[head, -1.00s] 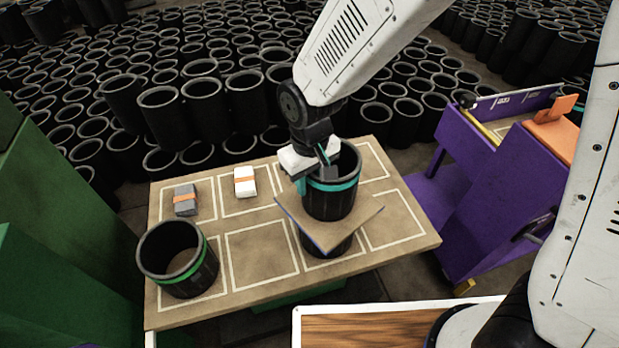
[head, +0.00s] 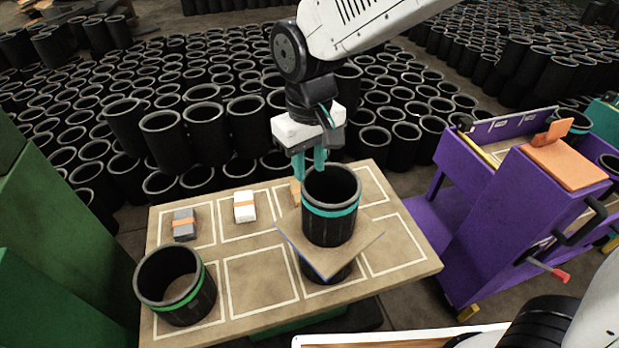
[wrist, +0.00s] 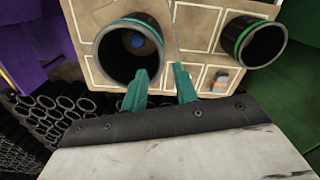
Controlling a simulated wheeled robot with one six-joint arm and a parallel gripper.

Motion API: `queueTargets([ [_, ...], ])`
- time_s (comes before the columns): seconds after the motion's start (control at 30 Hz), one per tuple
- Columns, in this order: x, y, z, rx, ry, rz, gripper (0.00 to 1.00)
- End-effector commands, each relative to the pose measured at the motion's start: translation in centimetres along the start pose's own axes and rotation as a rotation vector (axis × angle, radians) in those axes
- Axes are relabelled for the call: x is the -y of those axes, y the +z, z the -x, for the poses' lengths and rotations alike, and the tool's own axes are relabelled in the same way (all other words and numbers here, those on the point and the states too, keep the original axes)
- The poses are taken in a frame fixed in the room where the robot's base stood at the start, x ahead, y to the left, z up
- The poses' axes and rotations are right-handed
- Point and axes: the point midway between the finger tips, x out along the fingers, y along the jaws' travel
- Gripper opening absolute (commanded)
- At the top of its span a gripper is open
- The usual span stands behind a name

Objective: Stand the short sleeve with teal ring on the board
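The short black sleeve with the teal ring (head: 330,208) stands upright on a thin square board (head: 354,247). The board lies tilted in the picture across the top of another black sleeve (head: 326,270) on the table. My gripper (head: 311,168) has its teal fingers apart, just above and behind the ringed sleeve's rim, with nothing between them. In the wrist view the spread fingers (wrist: 160,82) show beside the open mouth of the sleeve (wrist: 101,52). A blue spot shows inside it. Most of the lower sleeve is hidden by the board.
A green-ringed sleeve (head: 192,300) stands at the table's left front. A grey block (head: 184,229) and a white block (head: 245,213), both orange-banded, lie behind. A purple cart (head: 480,215) stands right. Many black sleeves fill the floor behind. Marked table cells (head: 262,280) are free.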

Motion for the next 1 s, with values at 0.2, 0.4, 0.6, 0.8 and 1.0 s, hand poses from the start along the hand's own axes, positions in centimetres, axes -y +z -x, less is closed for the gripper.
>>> queueTargets([
  [0.2, 0.0, 0.0, 0.8, 0.0, 0.0, 0.0, 0.29],
  [0.4, -0.8, 0.6, 1.3, -0.005, 0.0, -0.018, 0.29],
  [0.6, -6.4, 6.3, 5.3, -0.036, 0.003, -0.157, 0.29],
  [0.8, -11.4, 16.1, 8.6, -0.074, 0.014, -0.357, 0.29],
  [1.0, -12.5, 24.1, 9.3, -0.099, 0.029, -0.519, 0.29],
])
